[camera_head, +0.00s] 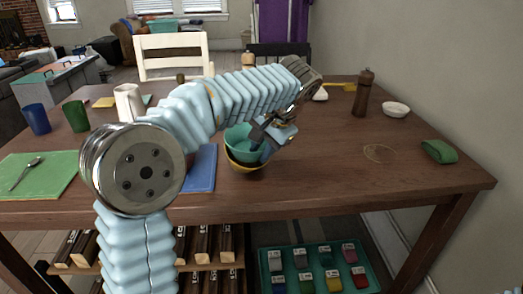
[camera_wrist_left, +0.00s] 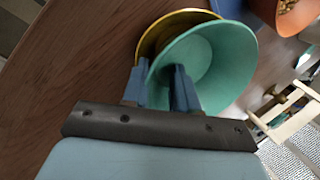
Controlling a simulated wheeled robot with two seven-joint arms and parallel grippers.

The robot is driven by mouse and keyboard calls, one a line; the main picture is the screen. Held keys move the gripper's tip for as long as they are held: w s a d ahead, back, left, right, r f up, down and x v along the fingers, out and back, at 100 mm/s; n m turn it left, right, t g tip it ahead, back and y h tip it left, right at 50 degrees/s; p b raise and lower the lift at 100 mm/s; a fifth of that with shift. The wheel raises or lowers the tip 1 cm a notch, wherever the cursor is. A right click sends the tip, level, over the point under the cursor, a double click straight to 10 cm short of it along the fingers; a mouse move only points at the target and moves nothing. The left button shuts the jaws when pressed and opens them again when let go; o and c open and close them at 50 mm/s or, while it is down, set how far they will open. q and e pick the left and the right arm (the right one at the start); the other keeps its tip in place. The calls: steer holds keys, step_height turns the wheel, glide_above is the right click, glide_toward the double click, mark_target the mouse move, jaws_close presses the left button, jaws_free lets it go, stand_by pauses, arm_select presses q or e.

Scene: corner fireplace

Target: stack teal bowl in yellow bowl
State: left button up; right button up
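The teal bowl (camera_head: 236,138) is inside the top of the yellow bowl (camera_head: 243,167) near the table's front edge. In the left wrist view, the teal bowl (camera_wrist_left: 215,65) covers most of the yellow bowl (camera_wrist_left: 165,28), whose rim shows at the upper left. My left gripper (camera_head: 262,138) is at the teal bowl's right side in the head view. In the left wrist view its blue fingers (camera_wrist_left: 160,75) stand apart with the teal rim between them, one finger inside the bowl. How deep the teal bowl sits is partly hidden. My right gripper is not in view.
A blue mat (camera_head: 202,170) lies left of the bowls. A pepper mill (camera_head: 363,95), a white bowl (camera_head: 396,109) and a green cloth (camera_head: 438,151) are on the right. Blue (camera_head: 36,119) and green (camera_head: 76,117) cups stand at the left. The table's front right is mostly clear.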

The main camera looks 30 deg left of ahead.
arm_select(q)
steer(key=v, duration=1)
steer(key=shift+r+p, duration=0.25)
steer(key=shift+p, duration=0.2)
steer(key=shift+d, duration=0.15)
steer(key=shift+s, duration=0.1)
